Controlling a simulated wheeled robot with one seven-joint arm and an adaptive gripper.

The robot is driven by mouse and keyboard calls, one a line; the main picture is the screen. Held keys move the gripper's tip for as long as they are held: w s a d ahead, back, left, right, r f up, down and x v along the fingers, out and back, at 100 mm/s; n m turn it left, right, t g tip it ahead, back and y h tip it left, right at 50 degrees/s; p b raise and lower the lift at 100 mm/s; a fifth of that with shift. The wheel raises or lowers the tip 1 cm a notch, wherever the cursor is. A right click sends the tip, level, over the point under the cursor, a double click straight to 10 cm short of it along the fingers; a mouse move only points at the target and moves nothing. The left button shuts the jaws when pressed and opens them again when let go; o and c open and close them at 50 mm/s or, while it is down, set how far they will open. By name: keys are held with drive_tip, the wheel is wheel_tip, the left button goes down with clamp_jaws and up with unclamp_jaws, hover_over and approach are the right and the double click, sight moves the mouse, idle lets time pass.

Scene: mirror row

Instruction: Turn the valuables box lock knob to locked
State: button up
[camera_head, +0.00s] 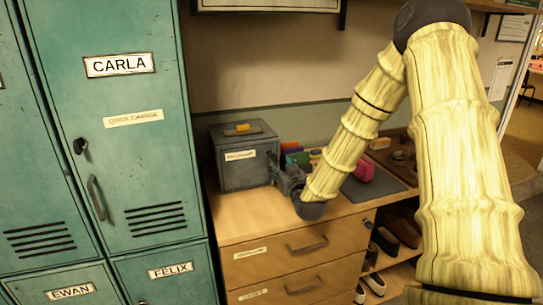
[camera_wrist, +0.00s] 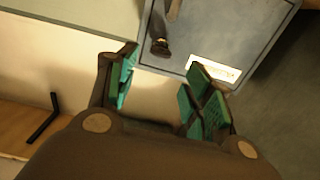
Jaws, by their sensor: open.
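The grey valuables box (camera_head: 232,175) stands on the wooden drawer top beside the lockers, with a white label on its front. In the wrist view its front face (camera_wrist: 225,25) fills the upper middle, tilted. The dark lock knob (camera_wrist: 160,46) shows there, beyond the fingertips. In the head view my gripper covers the knob's area. My gripper (camera_head: 277,172) is at the right side of the box front. It is open in the wrist view (camera_wrist: 162,85), its teal pads apart with nothing between them. I cannot tell whether the pads touch the box.
Teal lockers (camera_head: 130,140) stand close on the left. Shoes (camera_head: 387,240) sit on open shelves below. The front left of the wooden top (camera_head: 240,217) is clear.

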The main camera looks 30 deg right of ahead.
sight(273, 157)
drive_tip(key=p+x, duration=0.1)
drive_tip(key=x, duration=0.6)
drive_tip(key=shift+w+f, duration=0.1)
drive_tip(key=shift+w, duration=0.05)
drive_tip(key=shift+c, duration=0.4)
drive_tip(key=c, duration=0.9)
